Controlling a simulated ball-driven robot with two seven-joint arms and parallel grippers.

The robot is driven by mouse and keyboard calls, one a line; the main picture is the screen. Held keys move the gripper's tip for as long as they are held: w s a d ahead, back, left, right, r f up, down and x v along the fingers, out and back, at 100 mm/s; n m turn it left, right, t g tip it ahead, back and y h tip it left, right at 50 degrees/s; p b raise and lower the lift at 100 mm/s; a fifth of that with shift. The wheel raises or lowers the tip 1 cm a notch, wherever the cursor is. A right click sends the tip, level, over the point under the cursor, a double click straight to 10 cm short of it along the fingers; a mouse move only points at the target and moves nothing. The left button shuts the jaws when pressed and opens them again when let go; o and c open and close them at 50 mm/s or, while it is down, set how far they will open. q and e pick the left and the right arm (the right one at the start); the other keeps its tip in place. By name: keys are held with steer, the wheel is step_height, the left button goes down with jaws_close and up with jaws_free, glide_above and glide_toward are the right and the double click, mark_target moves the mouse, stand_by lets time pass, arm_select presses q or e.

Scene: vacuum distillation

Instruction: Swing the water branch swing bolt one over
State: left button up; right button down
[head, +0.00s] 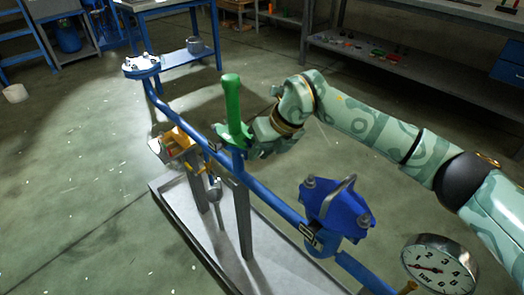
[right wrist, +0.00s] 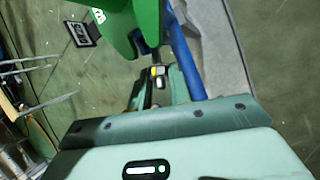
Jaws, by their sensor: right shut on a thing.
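A blue pipe (head: 185,117) crosses the head view from upper left to lower right. A green valve handle (head: 231,100) stands upright on it; its wide base fills the top of the right wrist view (right wrist: 118,18). My right gripper (head: 257,142) is at the base of this handle, on its right side. It is shut on a small part that I cannot clearly make out. A blue cap (head: 338,208) with a grey handle and bolts sits near the pipe's lower right. A grey bolted flange (head: 141,65) is at its far end. My left gripper is out of view.
A pressure gauge (head: 440,265) stands at the lower right. A grey tray (head: 185,218) lies below the pipe, with upright supports. A yellow-orange fitting (head: 177,141) sits left of the handle. Blue tables and shelves are behind; the floor at left is mostly clear.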

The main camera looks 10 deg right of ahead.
steer(key=shift+w+a+r+g+h+p, duration=0.1)
steer(key=shift+r+g+h+p, duration=0.2)
steer(key=shift+r+g, duration=0.15)
steer(key=shift+w+a, duration=0.15)
steer(key=shift+w, duration=0.05)
steer(key=shift+w+a+r+g+h+b, duration=0.15)
steer(key=shift+w+g+h+b, duration=0.15)
steer(key=shift+g+h+b, duration=0.65)
steer(key=shift+r, duration=0.1)
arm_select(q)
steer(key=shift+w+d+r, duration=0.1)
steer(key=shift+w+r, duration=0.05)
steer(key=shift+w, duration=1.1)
arm_select(e)
steer(key=c, duration=1.5)
jaws_free()
steer(key=shift+c, duration=0.2)
